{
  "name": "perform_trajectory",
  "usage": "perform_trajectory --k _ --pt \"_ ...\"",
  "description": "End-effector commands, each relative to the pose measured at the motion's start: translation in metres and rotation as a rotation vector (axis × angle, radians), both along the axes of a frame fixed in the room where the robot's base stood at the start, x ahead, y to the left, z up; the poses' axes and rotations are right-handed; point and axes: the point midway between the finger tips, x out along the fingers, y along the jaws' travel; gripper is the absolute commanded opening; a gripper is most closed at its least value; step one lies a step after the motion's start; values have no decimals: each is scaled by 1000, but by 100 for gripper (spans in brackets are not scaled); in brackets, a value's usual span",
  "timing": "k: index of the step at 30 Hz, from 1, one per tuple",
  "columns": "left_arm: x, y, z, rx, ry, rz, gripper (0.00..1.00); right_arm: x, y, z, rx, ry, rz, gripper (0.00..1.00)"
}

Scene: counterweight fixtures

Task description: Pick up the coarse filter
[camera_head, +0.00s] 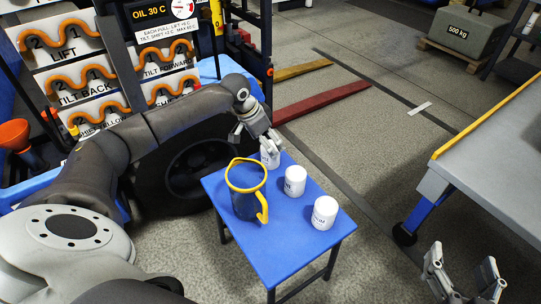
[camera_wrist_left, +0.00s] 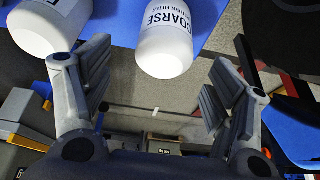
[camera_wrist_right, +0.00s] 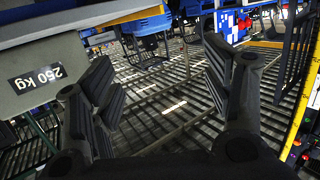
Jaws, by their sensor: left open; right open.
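The coarse filter is a white canister (camera_head: 270,157) at the far corner of the small blue table (camera_head: 283,250). In the left wrist view its label reads "COARSE" (camera_wrist_left: 165,45), and it shows upside down at the top, between the line of the open fingers. My left gripper (camera_head: 257,136) is open right at the far side of this canister and partly covers it in the head view. I cannot tell whether they touch. My right gripper (camera_head: 461,258) is open and empty at the lower right, away from the table.
Two more white canisters, a middle one (camera_head: 295,181) and a near one (camera_head: 324,213), stand in a row on the blue table. A dark jug with yellow rim (camera_head: 246,190) stands left of them. A grey bench (camera_head: 490,140) is at right.

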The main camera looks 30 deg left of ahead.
Motion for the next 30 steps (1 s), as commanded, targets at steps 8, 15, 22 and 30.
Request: perform_trajectory --k 8,15,22,30 --pt "9 1 -17 -1 0 -1 79 5 8 41 58 -229 15 73" --pt "15 -2 -31 0 -1 0 79 1 11 73 103 -396 24 73" --pt "17 -2 -35 1 0 -1 79 -1 12 84 117 -448 27 73" --pt "17 -2 -35 0 0 -1 66 -1 12 84 116 -447 27 73"
